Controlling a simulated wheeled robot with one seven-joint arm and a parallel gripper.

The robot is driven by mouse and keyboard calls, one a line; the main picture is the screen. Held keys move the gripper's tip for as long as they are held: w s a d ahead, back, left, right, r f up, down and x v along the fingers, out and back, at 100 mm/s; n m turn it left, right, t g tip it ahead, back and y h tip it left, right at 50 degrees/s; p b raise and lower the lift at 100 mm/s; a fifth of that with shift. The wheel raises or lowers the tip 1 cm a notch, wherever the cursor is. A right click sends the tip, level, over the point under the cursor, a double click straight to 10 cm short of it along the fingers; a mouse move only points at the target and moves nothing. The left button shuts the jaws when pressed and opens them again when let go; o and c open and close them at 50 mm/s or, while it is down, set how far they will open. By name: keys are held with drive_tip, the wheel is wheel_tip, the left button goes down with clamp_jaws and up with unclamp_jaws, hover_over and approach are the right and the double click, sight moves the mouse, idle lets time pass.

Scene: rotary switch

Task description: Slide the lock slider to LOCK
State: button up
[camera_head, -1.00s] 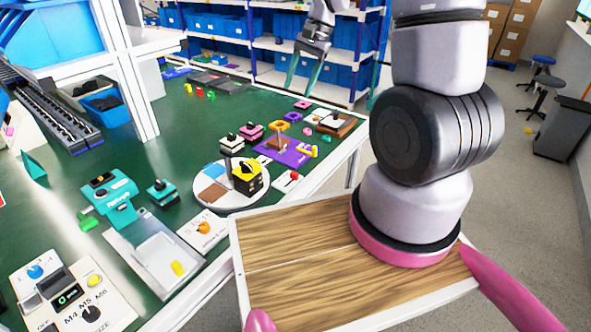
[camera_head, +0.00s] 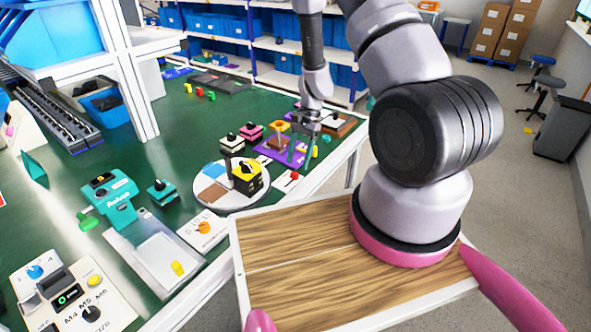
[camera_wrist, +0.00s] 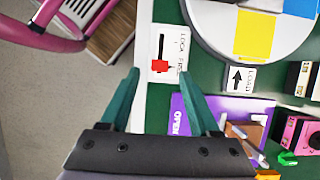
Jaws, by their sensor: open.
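The lock slider is a small white plate (camera_wrist: 170,40) with a dark slot and a red knob (camera_wrist: 160,67). It lies near the table's edge; in the head view its red knob (camera_head: 294,176) shows in front of my gripper. In the wrist view the knob is at the slot's lower end, beside the word FREE; the word LOCK is by the upper end. My gripper (camera_wrist: 158,73) is open and empty, with teal fingers pointing toward the plate. The fingertips appear either side of the knob in the wrist view, but stay apart from it in the head view.
A round turntable (camera_head: 212,190) carries a yellow-and-black block (camera_head: 246,176) left of the slider. A purple mat (camera_head: 268,153) with small parts lies behind it.

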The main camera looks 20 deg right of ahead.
sight(294, 173)
drive_tip(key=shift+x, duration=2)
clamp_jaws()
